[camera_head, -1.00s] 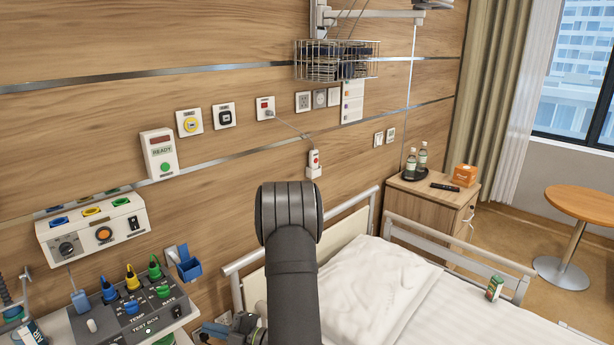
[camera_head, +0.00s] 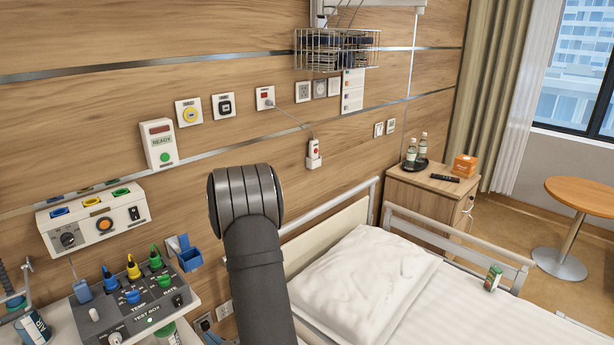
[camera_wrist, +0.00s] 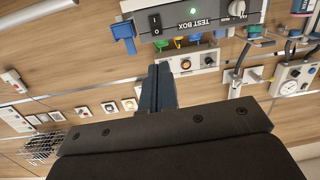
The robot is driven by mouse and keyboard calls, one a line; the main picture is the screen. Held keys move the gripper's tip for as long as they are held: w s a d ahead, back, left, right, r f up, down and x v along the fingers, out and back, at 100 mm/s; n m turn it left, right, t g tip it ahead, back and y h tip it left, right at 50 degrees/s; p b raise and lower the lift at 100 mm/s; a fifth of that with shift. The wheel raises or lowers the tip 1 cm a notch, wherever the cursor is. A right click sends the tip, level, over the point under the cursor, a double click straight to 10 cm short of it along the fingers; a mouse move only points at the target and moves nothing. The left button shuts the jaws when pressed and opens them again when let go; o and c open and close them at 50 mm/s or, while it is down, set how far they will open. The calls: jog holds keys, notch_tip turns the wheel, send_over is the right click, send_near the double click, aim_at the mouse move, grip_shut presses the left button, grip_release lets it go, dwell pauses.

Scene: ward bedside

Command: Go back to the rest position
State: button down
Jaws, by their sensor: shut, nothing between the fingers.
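My gripper (camera_wrist: 158,88) shows in the wrist view, its two dark fingers together and nothing between them. The view is turned over, with the test box (camera_wrist: 190,20) at the top, beyond the fingertips. In the head view my arm rises at the lower middle in front of the wall and bed, and my gripper is hidden there. The test box (camera_head: 150,312), with blue, yellow and green plugs and knobs, sits at the lower left on a white surface.
A wall panel with colored sockets (camera_head: 95,222) and a READY box (camera_head: 159,144) are left of my arm. The bed with a white pillow (camera_head: 365,270) lies to the right. Bottles (camera_head: 421,146) and an orange box (camera_head: 465,166) stand on the bedside cabinet (camera_head: 428,196).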

jog(key=shift+w+a+f+m+h, duration=0.2)
jog(key=shift+w+a+m+h, duration=0.2)
jog(key=shift+w+a+m, duration=0.25)
